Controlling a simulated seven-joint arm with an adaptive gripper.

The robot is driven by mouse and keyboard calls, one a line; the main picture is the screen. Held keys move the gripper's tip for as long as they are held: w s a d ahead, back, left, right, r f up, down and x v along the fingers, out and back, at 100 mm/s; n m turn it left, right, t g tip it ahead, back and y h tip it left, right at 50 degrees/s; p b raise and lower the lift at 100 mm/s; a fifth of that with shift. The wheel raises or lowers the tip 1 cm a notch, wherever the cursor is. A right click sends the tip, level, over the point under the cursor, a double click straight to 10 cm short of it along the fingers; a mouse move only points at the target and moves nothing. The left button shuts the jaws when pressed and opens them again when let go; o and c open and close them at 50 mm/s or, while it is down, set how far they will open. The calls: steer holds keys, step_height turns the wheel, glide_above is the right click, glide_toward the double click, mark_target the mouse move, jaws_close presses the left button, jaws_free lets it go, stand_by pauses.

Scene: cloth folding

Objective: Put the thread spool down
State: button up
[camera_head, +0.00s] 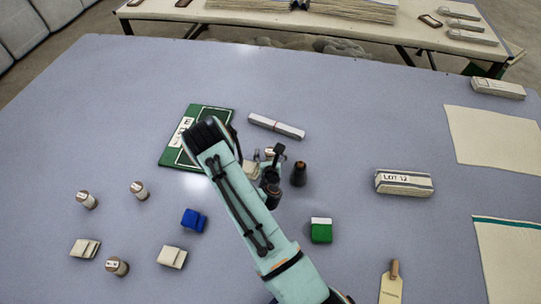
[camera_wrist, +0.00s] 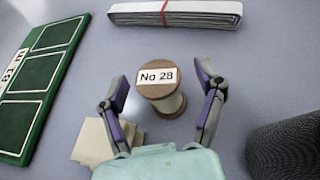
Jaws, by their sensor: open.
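A thread spool (camera_wrist: 163,92) with brown ends and a white label reading "No 28" stands upright on the table in the wrist view. My gripper (camera_wrist: 166,88) is open, with one finger on each side of the spool and a visible gap at both sides. In the head view the spool is mostly hidden by my arm and gripper (camera_head: 268,158). A green board (camera_head: 172,150) with white outlined boxes lies left of the gripper. Other spools (camera_head: 139,190) stand at the left of the table.
A folded pale strip (camera_head: 276,126) lies just beyond the spool. A dark cone (camera_head: 299,174) stands close on the right. Folded beige cloth (camera_wrist: 93,143) lies by the left finger. Blue (camera_head: 194,220) and green-white (camera_head: 321,230) blocks lie nearer. The table's right-middle is mostly clear.

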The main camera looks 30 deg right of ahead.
steer(key=c, duration=1.2)
